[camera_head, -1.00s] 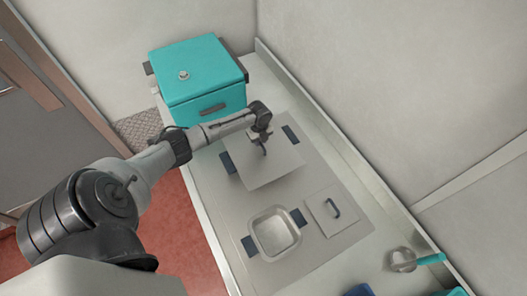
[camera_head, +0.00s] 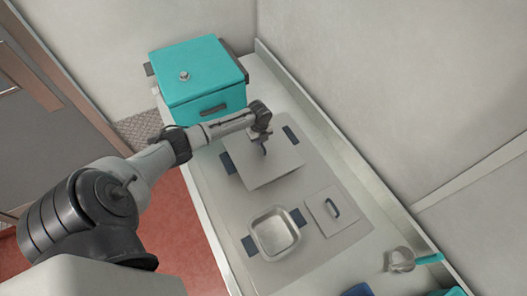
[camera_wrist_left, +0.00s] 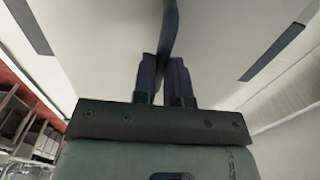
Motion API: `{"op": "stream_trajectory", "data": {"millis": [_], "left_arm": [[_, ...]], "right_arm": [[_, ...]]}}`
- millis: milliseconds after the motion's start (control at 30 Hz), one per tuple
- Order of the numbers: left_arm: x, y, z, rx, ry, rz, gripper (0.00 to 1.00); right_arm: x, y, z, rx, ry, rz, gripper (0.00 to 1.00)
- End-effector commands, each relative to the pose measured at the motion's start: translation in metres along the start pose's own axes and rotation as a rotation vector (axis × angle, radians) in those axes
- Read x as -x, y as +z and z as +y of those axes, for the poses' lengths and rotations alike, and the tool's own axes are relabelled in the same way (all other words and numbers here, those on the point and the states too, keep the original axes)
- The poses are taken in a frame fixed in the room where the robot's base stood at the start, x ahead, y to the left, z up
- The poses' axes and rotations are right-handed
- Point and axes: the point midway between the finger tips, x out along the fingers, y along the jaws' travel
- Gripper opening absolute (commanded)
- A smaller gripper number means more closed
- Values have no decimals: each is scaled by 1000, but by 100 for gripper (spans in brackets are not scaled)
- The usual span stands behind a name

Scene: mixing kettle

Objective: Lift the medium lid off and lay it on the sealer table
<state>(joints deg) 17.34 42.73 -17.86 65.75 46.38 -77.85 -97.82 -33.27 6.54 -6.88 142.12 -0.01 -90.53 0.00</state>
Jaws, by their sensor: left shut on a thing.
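The square grey lid (camera_head: 270,172) that I take for the medium lid is at the back of the counter plate, below the teal box. My left gripper (camera_head: 263,143) is over its middle, shut on its dark handle. In the left wrist view, the left gripper's fingers (camera_wrist_left: 165,82) close on the handle (camera_wrist_left: 171,25), with the pale lid face (camera_wrist_left: 100,45) behind. The lid's front edge shows, but its height above the plate is hard to judge. What is under it is hidden. My right gripper is not in view. I cannot identify a sealer table.
An open square pan (camera_head: 274,233) sits in the plate nearer the front, with a small handled lid (camera_head: 322,212) to its right. The teal box (camera_head: 198,78) stands at the back. A metal cup with a teal handle (camera_head: 401,260) is at the lower right, near the wall.

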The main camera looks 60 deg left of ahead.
Motion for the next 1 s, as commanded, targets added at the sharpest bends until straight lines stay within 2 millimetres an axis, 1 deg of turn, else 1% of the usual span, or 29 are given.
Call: {"op": "stream_trajectory", "data": {"millis": [267,1000], "left_arm": [[6,0,-1,0,-2,0,0],[44,0,-1,0,-2,-1,0]], "right_arm": [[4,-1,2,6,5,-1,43],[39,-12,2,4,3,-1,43]]}}
